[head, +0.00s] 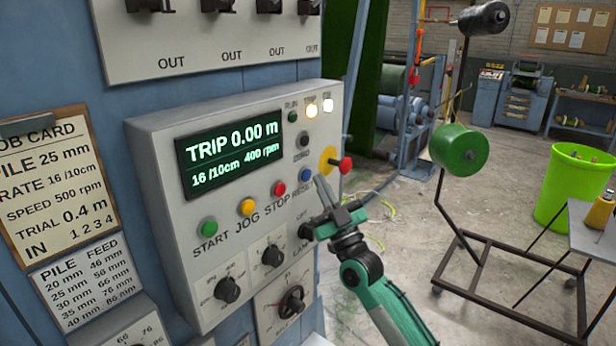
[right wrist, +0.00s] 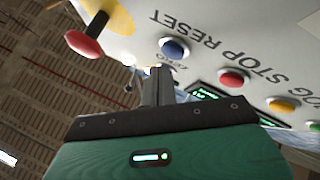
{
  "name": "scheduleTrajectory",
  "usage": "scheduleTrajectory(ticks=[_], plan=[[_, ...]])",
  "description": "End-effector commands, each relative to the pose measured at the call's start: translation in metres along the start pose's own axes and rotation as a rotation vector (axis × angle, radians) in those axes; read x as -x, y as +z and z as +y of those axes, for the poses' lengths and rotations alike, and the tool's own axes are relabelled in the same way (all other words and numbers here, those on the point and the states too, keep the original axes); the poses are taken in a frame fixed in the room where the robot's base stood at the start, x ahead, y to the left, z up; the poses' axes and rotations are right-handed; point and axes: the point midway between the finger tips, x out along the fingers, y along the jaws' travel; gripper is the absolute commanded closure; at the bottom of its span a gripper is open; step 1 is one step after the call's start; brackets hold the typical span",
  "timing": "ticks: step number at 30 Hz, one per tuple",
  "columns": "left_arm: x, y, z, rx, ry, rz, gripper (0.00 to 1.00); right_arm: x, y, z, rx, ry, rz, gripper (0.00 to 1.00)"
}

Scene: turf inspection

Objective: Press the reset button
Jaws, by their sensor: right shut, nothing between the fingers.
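The blue reset button (head: 305,175) sits on the grey control panel (head: 160,150), right of the red stop button (head: 279,189). Its label is partly covered by my right gripper (head: 320,182) in the head view. That gripper is shut and empty, its fingertips just right of and slightly below the blue button. In the right wrist view the picture is upside down; the blue button (right wrist: 174,47) shows above the shut fingers (right wrist: 158,85), which look apart from it. My left gripper is not in view.
A red emergency knob on a yellow plate (head: 328,160) stands out close to the fingertips. A yellow jog button (head: 247,207) and green start button (head: 208,226) lie to the left. The display (head: 230,155) reads TRIP 0.00 m. Open floor lies right of the panel.

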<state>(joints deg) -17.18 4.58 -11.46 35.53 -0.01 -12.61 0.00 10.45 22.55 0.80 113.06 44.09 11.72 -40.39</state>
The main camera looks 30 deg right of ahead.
Motion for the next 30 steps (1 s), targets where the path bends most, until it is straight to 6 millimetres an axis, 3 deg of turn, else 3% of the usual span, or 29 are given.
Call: scheduleTrajectory(ticks=[30], plan=[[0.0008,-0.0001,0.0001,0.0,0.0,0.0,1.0,-0.0074,0.0051,-0.0053,0.0,0.0,0.0,1.0]])
